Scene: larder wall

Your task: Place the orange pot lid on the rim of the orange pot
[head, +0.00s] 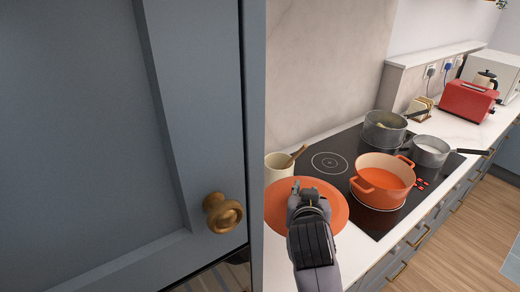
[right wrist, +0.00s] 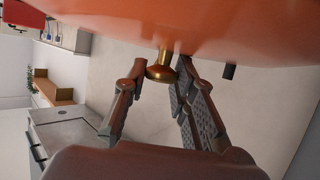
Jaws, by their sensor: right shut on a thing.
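My right gripper (head: 309,188) is over the lid. In the right wrist view, my right gripper (right wrist: 158,72) has its fingers around the brass knob (right wrist: 162,70) of the lid (right wrist: 220,25). Its height above the counter is hard to tell. My left gripper is not in view.
A grey pot (head: 384,130) and a grey saucepan (head: 430,152) stand on the hob (head: 330,150) behind the orange pot. A cream utensil jar (head: 276,168) is behind the lid. A blue cabinet door (head: 90,140) fills the left. A red toaster (head: 467,101) stands farther right.

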